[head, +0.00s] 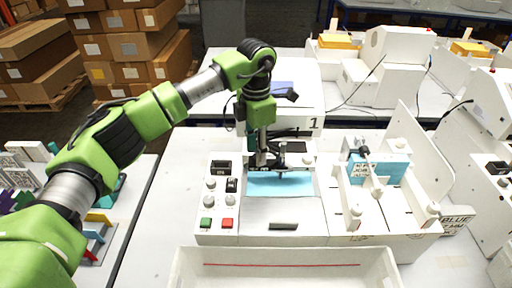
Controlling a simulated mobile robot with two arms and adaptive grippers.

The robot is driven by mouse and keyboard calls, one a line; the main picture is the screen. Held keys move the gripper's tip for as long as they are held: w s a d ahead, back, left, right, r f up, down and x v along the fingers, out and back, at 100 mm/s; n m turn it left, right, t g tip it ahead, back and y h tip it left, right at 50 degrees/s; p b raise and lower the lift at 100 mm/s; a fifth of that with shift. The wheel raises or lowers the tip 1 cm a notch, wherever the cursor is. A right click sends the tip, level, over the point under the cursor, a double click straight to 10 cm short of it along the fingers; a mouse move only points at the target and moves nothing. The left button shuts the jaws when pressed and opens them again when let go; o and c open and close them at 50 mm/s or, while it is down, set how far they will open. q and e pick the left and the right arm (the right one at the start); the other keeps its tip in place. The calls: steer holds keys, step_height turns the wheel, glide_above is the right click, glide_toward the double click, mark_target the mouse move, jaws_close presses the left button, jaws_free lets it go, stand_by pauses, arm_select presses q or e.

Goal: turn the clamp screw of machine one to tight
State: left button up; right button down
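Machine one (270,209), a white pen plotter with a "1" sign (314,123) at its back, stands on the table in the middle of the head view. A dark pen carriage (283,160) sits above its light blue sheet (285,184). My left gripper (264,160) comes down from above at the left side of this carriage, very close to it or touching it. Its fingers are small and dark and blend with the carriage, so I cannot tell whether they are open or shut. The clamp screw cannot be made out clearly there. My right gripper is out of view.
Knobs, a green button (206,223) and a red button (227,223) are on the machine's left panel. A white tray (290,256) stands in front. A white unit with a blue block (391,170) adjoins on the right. Bare table (165,205) lies to the left.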

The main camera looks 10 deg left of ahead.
arm_select(q)
steer(key=shift+f, duration=0.45)
jaws_close()
